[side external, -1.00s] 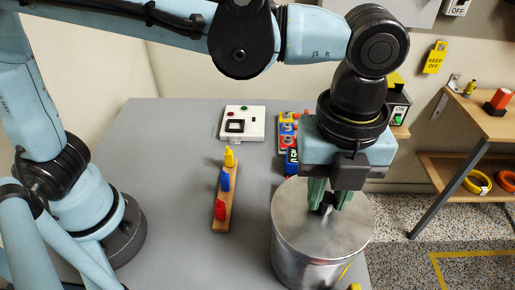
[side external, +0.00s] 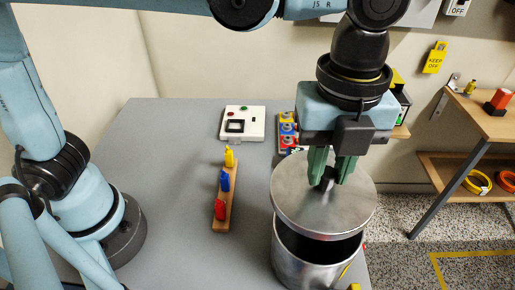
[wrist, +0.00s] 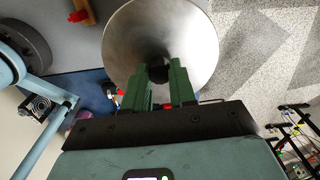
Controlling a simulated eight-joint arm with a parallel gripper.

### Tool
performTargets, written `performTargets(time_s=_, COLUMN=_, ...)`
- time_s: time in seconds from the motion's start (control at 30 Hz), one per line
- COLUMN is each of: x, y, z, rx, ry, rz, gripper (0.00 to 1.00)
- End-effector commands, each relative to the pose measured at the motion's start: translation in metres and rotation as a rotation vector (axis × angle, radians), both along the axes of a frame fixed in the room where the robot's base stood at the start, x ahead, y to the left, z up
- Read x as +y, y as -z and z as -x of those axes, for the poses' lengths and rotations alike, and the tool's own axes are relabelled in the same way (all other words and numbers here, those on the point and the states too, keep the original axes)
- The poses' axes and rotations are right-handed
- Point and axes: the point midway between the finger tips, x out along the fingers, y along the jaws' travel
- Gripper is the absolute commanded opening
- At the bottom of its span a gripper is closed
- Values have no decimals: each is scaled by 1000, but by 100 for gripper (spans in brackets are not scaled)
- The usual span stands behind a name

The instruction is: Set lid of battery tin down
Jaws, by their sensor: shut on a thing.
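The lid (side external: 300,205) is a round silver metal disc with a dark knob in its middle. My gripper (side external: 333,178) is shut on the knob and holds the lid above the battery tin (side external: 300,265). The tin is a silver metal cylinder at the front right of the table, and its dark opening shows below the lid's front edge. The lid is apart from the rim at the front; the back of the rim is hidden behind the lid. In the wrist view the lid (wrist: 190,30) fills the upper middle, with the gripper (wrist: 160,75) at its knob.
A wooden strip (side external: 233,190) with yellow, blue and red pegs lies left of the tin. A white switch box (side external: 242,123) and a block with coloured knobs (side external: 287,131) stand farther back. The table's (side external: 165,170) left middle is clear.

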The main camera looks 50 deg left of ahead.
Motion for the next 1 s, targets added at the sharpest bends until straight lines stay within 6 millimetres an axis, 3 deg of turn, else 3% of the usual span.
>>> performTargets(time_s=0.2, x=69, y=11, z=-40, rx=0, ry=-287, rz=-1, gripper=0)
performTargets(time_s=0.47, x=171, y=27, z=-68, rx=0, ry=-695, rz=-1, gripper=0)
performTargets(time_s=0.8, x=296, y=49, z=-57, rx=1, ry=-1211, rz=0, gripper=0)
performTargets(time_s=1.0, x=341, y=58, z=-40, rx=1, ry=-1421, rz=0, gripper=0)
